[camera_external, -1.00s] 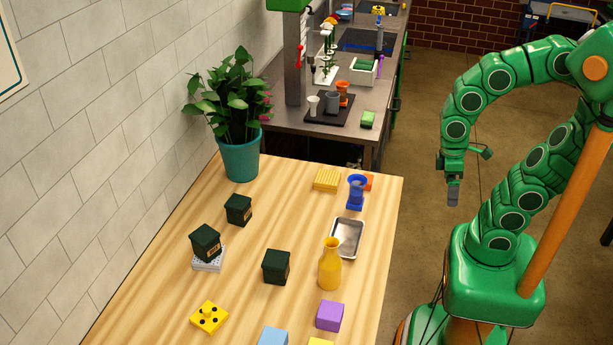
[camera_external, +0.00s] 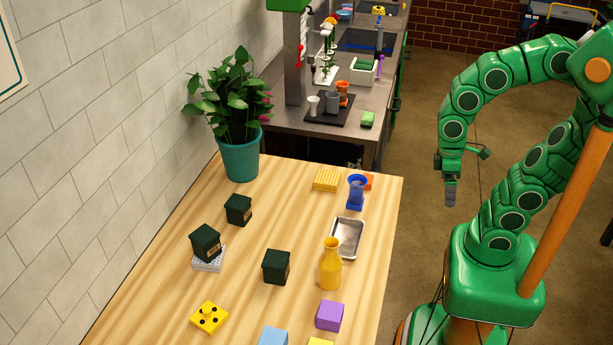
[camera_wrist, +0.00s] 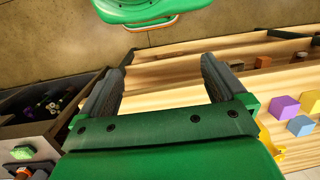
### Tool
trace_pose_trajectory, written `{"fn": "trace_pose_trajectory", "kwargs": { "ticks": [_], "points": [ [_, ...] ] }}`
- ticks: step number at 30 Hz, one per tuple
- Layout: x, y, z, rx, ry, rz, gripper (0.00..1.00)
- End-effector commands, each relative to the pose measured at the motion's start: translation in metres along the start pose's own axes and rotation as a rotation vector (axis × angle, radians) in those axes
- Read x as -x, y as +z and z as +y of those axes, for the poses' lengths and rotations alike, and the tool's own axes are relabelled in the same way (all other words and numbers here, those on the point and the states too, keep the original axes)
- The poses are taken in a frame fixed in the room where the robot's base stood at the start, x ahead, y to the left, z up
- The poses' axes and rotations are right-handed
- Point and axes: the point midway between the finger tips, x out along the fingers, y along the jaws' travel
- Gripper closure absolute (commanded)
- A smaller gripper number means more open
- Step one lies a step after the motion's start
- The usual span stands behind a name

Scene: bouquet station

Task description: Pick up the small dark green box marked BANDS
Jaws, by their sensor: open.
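Three small dark green boxes stand on the wooden table in the external view: one near the plant (camera_external: 238,210), one on a white perforated block (camera_external: 205,243), and one nearer the table's middle (camera_external: 276,267). Each has a small label, too small to read, so I cannot tell which is marked BANDS. My gripper (camera_external: 451,197) hangs off the table's right side, well away from the boxes, pointing down. In the wrist view, my gripper (camera_wrist: 163,66) has its two fingers apart with nothing between them. No dark green box is clearly recognisable there.
A yellow vase (camera_external: 330,265), metal tray (camera_external: 359,240), blue vase (camera_external: 356,193) and purple block (camera_external: 329,316) stand between my arm and the boxes. A yellow piece with black dots (camera_external: 210,317) lies in front. A potted plant (camera_external: 240,158) stands at the back left.

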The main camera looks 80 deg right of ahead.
Motion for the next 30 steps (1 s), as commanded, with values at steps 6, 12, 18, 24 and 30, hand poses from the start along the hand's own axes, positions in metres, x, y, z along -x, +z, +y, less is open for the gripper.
{"fn": "trace_pose_trajectory", "kwargs": {
  "ticks": [6, 12, 18, 24, 30],
  "points": [
    [0.008, -0.033, -0.010, -0.114, -0.037, -0.007, 0.02],
    [0.007, -0.066, -0.044, -0.190, -0.150, -0.060, 0.02],
    [0.010, -0.100, -0.076, -0.278, -0.261, -0.114, 0.02],
    [0.011, -0.135, -0.105, -0.376, -0.364, -0.178, 0.02],
    [0.013, -0.173, -0.130, -0.485, -0.464, -0.246, 0.02]
  ]
}}
